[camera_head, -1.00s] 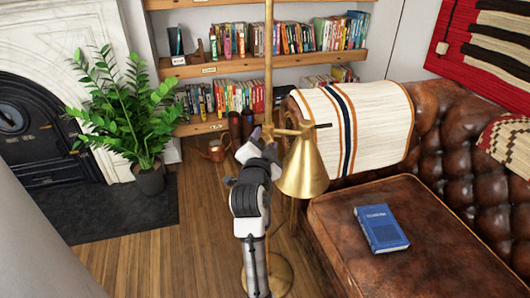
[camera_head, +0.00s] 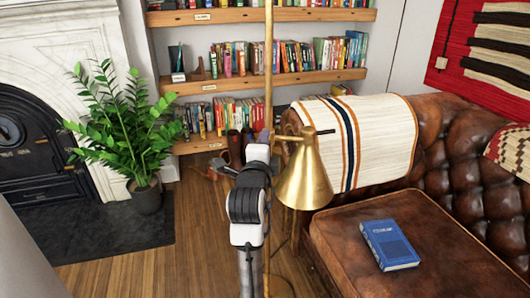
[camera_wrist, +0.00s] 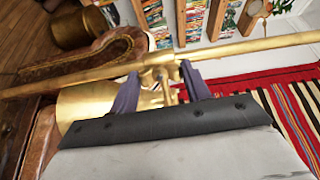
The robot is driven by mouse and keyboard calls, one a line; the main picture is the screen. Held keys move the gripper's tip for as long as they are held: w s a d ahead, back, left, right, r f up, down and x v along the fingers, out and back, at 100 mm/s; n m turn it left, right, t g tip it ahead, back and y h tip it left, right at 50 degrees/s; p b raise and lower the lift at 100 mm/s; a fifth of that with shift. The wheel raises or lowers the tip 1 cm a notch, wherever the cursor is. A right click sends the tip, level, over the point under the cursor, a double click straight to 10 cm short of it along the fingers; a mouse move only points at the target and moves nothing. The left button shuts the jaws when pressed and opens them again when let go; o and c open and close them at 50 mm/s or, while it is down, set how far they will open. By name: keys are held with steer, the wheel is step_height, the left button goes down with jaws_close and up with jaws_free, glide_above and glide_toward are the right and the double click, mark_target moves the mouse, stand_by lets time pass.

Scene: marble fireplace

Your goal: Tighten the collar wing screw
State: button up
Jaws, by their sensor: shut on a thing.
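The brass floor lamp's pole (camera_head: 268,70) stands upright in the head view, with its cone shade (camera_head: 306,180) hanging to the right. In the wrist view the pole (camera_wrist: 75,82) crosses at a slant through the brass collar (camera_wrist: 160,62). My gripper (camera_wrist: 160,72) has its two grey-purple fingers on either side of the collar area, shut on the small brass wing screw (camera_wrist: 168,93). The fingers partly hide the screw, so its exact angle cannot be told.
A brown leather sofa (camera_head: 440,255) with a blue book (camera_head: 389,245) and a striped throw (camera_head: 383,140) stands at the right. A potted plant (camera_head: 125,125) stands at the left by the fireplace (camera_head: 80,40). Bookshelves (camera_head: 225,83) line the back.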

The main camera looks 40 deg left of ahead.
steer(key=shift+m, duration=0.3)
steer(key=o, duration=1)
steer(key=shift+d, duration=0.1)
